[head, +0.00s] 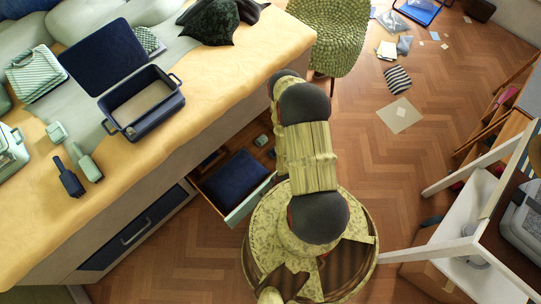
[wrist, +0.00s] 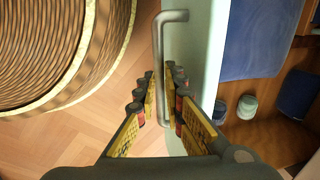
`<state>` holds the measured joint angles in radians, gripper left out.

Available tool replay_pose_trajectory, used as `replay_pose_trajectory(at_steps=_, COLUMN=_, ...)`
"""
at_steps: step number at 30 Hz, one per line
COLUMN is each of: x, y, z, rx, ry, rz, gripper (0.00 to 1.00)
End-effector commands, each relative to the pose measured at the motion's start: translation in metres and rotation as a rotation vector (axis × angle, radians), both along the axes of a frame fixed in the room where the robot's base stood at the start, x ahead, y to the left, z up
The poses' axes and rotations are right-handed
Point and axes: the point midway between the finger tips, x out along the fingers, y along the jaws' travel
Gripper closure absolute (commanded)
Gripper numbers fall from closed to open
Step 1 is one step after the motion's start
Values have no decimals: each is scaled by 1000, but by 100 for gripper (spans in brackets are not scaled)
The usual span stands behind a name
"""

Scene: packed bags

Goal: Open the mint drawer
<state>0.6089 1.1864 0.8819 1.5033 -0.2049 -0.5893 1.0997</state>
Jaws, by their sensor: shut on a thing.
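The mint drawer (head: 249,203) is pulled part of the way out from under the bed, and its contents show. In the wrist view the pale mint drawer front (wrist: 203,50) runs top to bottom, with a grey metal bar handle (wrist: 173,17) on its outer face. My gripper (wrist: 161,84) has its two fingers on either side of the handle bar and is shut on it. In the head view my arm hides the gripper and the handle.
A navy folded cloth (head: 234,177) and small items lie in the drawer. A closed navy drawer (head: 130,236) is farther left. On the bed stand an open navy case (head: 150,122) and bottles. A white table (head: 450,247) is at right; floor between is clear.

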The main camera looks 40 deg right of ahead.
Motion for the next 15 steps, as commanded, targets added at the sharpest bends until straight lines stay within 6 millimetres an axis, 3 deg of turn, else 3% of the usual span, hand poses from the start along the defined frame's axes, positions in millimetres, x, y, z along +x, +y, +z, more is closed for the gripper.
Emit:
replay_pose_trajectory(at_steps=6, x=-25, y=-1, z=0, rx=2, ry=1, rz=-4, gripper=100)
replay_pose_trajectory(at_steps=15, x=-35, y=-1, z=0, rx=0, ry=0, rz=0, gripper=100)
